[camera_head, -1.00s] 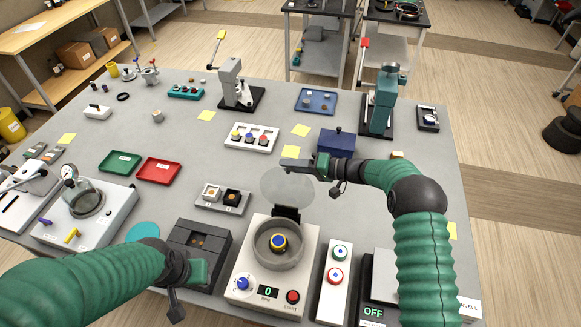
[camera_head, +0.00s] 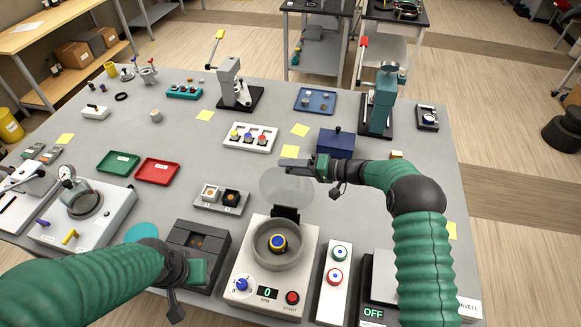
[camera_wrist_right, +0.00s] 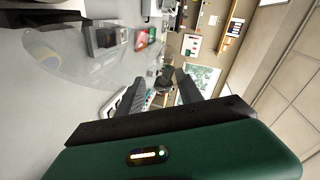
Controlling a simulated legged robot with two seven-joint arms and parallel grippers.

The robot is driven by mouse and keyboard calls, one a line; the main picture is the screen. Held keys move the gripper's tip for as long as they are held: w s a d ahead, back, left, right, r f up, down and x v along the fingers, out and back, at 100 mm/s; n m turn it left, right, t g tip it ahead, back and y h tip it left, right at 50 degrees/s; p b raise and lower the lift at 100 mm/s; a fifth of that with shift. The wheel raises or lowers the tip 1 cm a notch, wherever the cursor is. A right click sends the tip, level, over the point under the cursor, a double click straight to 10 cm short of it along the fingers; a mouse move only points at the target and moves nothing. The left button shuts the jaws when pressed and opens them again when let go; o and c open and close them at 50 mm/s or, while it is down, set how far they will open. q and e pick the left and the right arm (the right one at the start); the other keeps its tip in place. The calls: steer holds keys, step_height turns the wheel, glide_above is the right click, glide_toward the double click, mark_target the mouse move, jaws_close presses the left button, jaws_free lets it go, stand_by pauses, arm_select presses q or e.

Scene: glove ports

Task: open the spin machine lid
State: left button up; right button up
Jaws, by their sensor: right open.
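The spin machine (camera_head: 243,262) is a white box at the near middle of the table, with a grey round bowl. Its clear round lid (camera_head: 287,187) stands raised behind the bowl on a dark hinge (camera_head: 286,212), and the bowl is uncovered. The lid also shows in the right wrist view (camera_wrist_right: 55,52). My right gripper (camera_head: 288,163) is open at the lid's upper edge in the head view; nothing shows between its fingers (camera_wrist_right: 155,88) in the wrist view. My left gripper (camera_head: 175,302) is low at the left of the machine; its fingers are not clear.
A dark block (camera_head: 196,250) stands left of the machine, and a white two-button panel (camera_head: 335,277) stands right of it. A blue box (camera_head: 336,143) is just beyond my right gripper. A two-slot holder (camera_head: 221,199) lies left of the lid.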

steer(key=b+v, duration=0.5)
steer(key=v, duration=1.1)
steer(key=shift+d, duration=0.45)
steer(key=shift+a, duration=0.15)
